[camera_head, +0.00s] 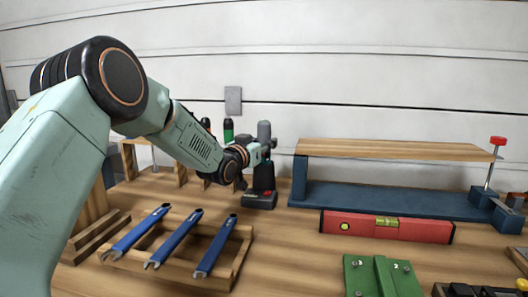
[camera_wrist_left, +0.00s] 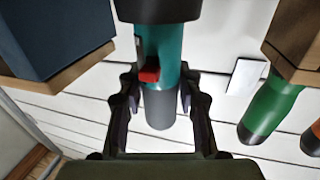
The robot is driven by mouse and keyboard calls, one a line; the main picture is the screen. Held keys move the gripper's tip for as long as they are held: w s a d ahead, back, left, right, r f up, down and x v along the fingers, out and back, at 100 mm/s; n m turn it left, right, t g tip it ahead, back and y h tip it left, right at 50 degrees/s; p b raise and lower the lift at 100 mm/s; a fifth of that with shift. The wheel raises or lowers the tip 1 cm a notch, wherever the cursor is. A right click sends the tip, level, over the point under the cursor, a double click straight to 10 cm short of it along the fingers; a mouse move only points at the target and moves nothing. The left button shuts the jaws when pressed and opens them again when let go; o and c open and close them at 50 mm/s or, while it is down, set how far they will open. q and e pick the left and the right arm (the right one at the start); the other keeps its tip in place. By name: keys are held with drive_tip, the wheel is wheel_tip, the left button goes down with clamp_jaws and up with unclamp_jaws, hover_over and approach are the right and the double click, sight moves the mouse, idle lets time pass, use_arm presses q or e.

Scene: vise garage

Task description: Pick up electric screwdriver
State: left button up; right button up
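The electric screwdriver (camera_head: 264,180) stands upright on the workbench in the head view, with a grey top and a black base bearing a red mark. The left wrist view shows its teal body (camera_wrist_left: 163,50) with a red button and a grey end. My left gripper (camera_head: 262,152) reaches it from the left. In the left wrist view the gripper's two fingers (camera_wrist_left: 159,100) are on either side of the body, apart, with narrow gaps visible beside the grey end. Contact cannot be told. My right gripper is not in view.
A wooden rack with blue wrenches (camera_head: 178,237) lies in front. Green-handled tools (camera_head: 228,131) stand close behind my left arm. Green plates (camera_head: 381,277) lie at the front.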

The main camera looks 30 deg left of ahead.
sight(263, 121)
use_arm(q)
clamp_jaws()
drive_tip(key=shift+r, duration=0.2)
wheel_tip(263, 121, up, 10)
drive_tip(key=p, duration=0.3)
drive_tip(key=shift+w+f, duration=0.1)
